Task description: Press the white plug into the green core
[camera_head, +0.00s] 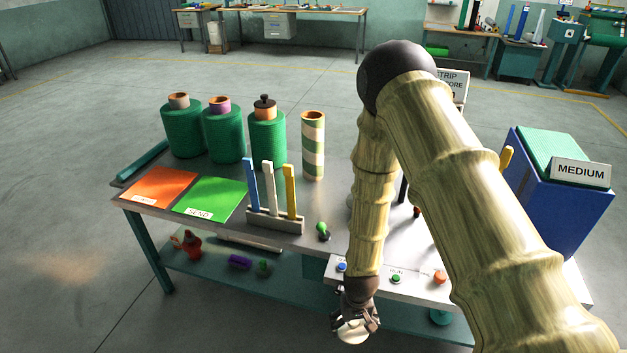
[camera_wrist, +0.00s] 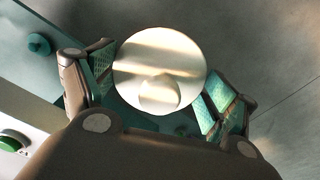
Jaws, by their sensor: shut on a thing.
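My gripper (camera_head: 356,318) hangs in front of the table's front edge, at the lower middle of the head view. It is shut on the white plug (camera_head: 352,331), a round pale disc with a smaller round boss, clear between the two pads in the wrist view (camera_wrist: 160,65). Three green rolls stand at the table's back left: one with a tan core (camera_head: 179,100), one with a purple core (camera_head: 220,104), one with a black-knobbed plug (camera_head: 265,103) on top. A green-and-cream striped tube (camera_head: 313,147) stands right of them. I cannot tell which is the green core.
Orange (camera_head: 160,186) and green (camera_head: 211,197) mats lie at the table's left. A rack (camera_head: 275,222) holds blue, white and yellow strips. A button panel (camera_head: 375,277) is at the front edge. A blue box (camera_head: 550,205) marked MEDIUM stands right. The lower shelf holds small red, purple and green items.

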